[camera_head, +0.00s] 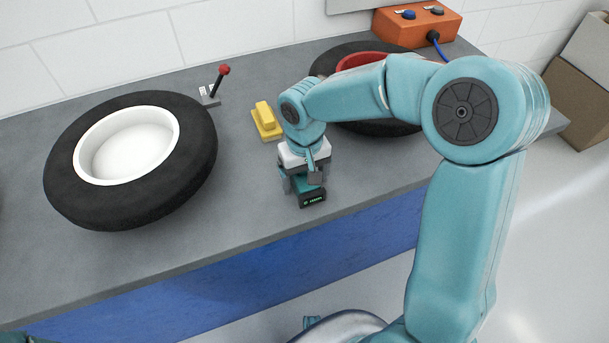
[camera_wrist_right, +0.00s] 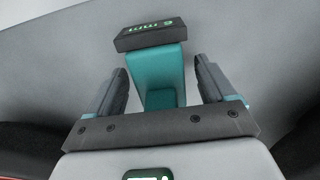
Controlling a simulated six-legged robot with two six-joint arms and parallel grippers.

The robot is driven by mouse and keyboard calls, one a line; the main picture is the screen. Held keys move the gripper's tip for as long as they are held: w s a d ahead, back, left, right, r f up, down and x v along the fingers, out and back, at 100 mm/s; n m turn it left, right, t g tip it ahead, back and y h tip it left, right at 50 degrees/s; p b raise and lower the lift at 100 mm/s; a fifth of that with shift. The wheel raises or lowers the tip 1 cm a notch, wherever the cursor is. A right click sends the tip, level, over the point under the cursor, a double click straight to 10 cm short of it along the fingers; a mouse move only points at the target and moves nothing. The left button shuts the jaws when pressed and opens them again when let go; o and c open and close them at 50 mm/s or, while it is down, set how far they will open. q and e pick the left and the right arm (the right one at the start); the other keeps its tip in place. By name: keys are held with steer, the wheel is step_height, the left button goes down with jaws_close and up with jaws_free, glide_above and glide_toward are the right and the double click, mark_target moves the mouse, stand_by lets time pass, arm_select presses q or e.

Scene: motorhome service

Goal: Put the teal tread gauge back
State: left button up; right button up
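The teal tread gauge (camera_head: 312,197) is at the front edge of the grey bench, left of the red-hubbed tire. It has a teal body (camera_wrist_right: 157,75) and a dark head with a lit green display. My right gripper (camera_head: 304,178) is over it, pointing down. In the right wrist view, the gripper's fingers (camera_wrist_right: 161,80) stand on either side of the teal body, with a narrow gap showing at each side. The gripper and wrist hide part of the gauge in the head view; I cannot tell whether it rests on the bench. My left gripper is out of view.
On the grey bench (camera_head: 245,185) a tire with a white rim (camera_head: 195,150) lies left, a second tire (camera_head: 330,62) right. Between them are a yellow block (camera_head: 265,120) and a red-knobbed lever (camera_head: 222,72). An orange box (camera_head: 415,28) stands at the back right.

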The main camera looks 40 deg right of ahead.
mark_target(305, 176)
steer(key=shift+r, duration=0.15)
steer(key=shift+w+r, duration=0.1)
steer(key=shift+r, duration=0.25)
step_height(305, 176, up, 11)
steer(key=p, duration=0.2)
steer(key=shift+r, duration=0.2)
